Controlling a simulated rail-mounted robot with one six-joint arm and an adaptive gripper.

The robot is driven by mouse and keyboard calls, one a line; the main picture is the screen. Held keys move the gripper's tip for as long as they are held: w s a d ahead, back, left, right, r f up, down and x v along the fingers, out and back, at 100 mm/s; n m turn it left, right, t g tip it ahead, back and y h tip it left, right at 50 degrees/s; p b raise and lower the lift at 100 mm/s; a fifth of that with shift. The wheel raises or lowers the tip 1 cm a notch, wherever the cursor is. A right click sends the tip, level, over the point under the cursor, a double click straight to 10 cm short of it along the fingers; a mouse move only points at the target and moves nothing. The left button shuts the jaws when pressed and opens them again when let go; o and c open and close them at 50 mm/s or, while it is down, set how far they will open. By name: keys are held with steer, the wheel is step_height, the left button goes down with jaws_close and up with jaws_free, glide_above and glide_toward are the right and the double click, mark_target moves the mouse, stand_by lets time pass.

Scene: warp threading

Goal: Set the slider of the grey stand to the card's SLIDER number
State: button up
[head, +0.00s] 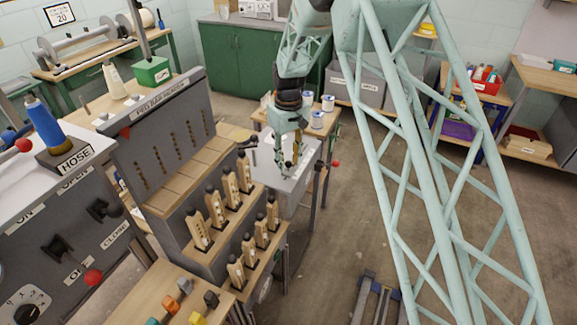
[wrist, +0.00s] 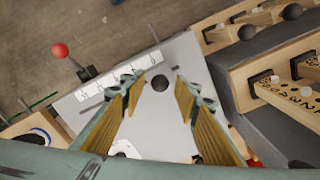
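My gripper (head: 290,162) points down over a light grey stand (head: 283,192) in the head view. In the wrist view my gripper (wrist: 161,78) is open, with its yellow-lined fingers apart over the stand's pale top (wrist: 152,128). A round dark knob (wrist: 160,83), apparently the slider's, shows between the fingertips. I cannot tell its height against them, and no contact shows. A white scale strip (wrist: 108,86) with small marks lies left of the knob; its numbers are too small to read. A framed wall card (head: 59,15) shows "20"; its small upper line is unclear.
A red-balled lever (wrist: 62,52) stands left of the scale in the wrist view. The grey peg-bar reader (head: 165,130) with several wooden pegs stands close left of the stand in the head view. Cups (head: 318,119) stand on a table behind. Floor at right is open.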

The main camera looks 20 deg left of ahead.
steer(key=shift+f, duration=1)
steer(key=shift+c, duration=0.3)
jaws_close()
steer(key=shift+w+d+p, duration=0.15)
steer(key=shift+w+p, duration=0.05)
steer(key=shift+w, duration=0.85)
steer(key=shift+w+d+p, duration=0.15)
steer(key=shift+w, duration=0.85)
steer(key=shift+o, duration=0.3)
jaws_free()
